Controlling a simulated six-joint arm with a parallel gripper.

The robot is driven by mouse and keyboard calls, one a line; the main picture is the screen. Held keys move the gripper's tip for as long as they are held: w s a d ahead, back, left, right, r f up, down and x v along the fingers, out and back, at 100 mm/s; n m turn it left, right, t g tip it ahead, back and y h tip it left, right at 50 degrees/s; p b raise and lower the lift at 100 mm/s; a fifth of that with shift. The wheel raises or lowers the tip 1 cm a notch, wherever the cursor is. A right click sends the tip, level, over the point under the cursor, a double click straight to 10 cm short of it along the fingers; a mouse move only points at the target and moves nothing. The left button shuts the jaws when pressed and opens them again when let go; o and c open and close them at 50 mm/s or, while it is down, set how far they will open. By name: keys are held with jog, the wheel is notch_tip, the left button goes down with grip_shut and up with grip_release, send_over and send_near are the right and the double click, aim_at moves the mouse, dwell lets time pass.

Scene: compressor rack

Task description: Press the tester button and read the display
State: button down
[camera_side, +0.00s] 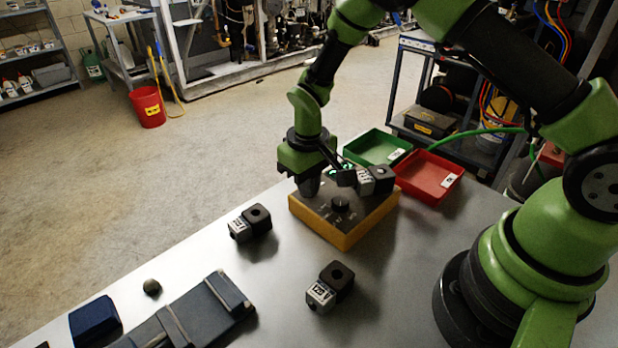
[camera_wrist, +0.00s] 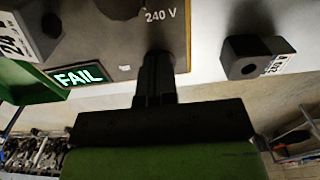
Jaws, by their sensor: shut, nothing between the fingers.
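The tester (camera_side: 352,232) is a yellow box with a grey top, on the metal table. Its top also shows in the wrist view (camera_wrist: 122,58), with a black knob and a "240 V" mark. Its display (camera_wrist: 78,76) is lit and reads "FAIL" in white on green. A black-and-grey coil (camera_side: 372,180) sits on the tester; its grey end shows in the wrist view (camera_wrist: 22,38), marked "24". My gripper (camera_side: 309,192) is shut and empty, pointing down at the tester's top near "240 V" (camera_wrist: 158,60). I cannot see the button; my fingers may cover it.
Two more coils stand on the table, one left of the tester (camera_side: 250,222) and one in front (camera_side: 330,287). A green bin (camera_side: 377,148) and a red bin (camera_side: 430,177) lie behind. A dark case (camera_side: 190,318) and blue block (camera_side: 95,320) lie front left.

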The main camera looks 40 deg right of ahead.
jog(key=shift+s+f, duration=0.15)
jog(key=shift+f, duration=0.3)
notch_tip(320, 180, up, 15)
dwell(0.7)
jog(key=s+d+r+m+t+y, duration=0.15)
jog(key=s+r+t, duration=0.25)
jog(key=s+r, duration=0.6)
jog(key=s+r+m+t, duration=0.2)
jog(key=s+t, duration=0.1)
jog(key=s, duration=0.7)
jog(key=shift+a+r, duration=0.2)
jog(key=shift+r, duration=0.2)
jog(key=shift+m+y, duration=0.25)
